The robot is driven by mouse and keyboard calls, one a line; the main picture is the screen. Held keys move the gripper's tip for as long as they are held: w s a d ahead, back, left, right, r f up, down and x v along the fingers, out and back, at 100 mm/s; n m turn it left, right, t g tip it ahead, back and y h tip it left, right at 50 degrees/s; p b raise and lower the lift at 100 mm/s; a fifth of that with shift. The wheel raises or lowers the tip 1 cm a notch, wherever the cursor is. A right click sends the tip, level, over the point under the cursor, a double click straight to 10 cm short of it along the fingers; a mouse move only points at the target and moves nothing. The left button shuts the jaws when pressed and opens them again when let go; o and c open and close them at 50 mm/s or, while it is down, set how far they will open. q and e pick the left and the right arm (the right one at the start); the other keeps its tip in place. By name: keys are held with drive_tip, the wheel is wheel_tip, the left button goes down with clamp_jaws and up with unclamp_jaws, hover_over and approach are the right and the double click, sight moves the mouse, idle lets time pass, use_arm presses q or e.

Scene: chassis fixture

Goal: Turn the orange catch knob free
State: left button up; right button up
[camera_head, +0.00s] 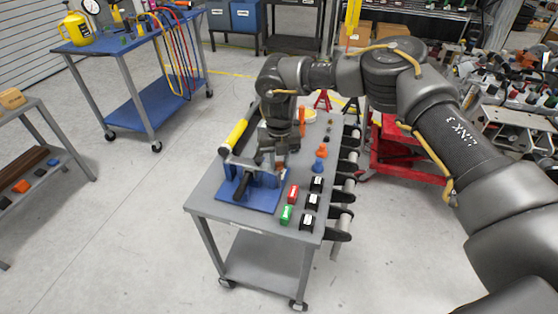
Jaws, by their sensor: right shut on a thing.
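A blue chassis fixture (262,197) stands on the near left part of the grey cart top. A yellow handle bar (235,134) and dark metal parts rise from it. My right gripper (267,160) reaches down over the fixture from behind and is shut. A small orange-brown bit shows at the jaws, which appears to be the orange catch knob (281,165). The jaws and wrist hide most of it, so how far it is turned cannot be made out. My left gripper is out of view.
A blue-topped cart (110,44) stands behind left.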

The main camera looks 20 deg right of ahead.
sight(279, 163)
drive_tip(key=shift+w+r+n, duration=0.1)
drive_tip(key=shift+n, duration=1.9)
drive_tip(key=o, duration=1)
wheel_tip(279, 163, up, 11)
drive_tip(key=b, duration=0.2)
drive_tip(key=shift+a+f, duration=0.1)
drive_tip(key=shift+f, duration=0.1)
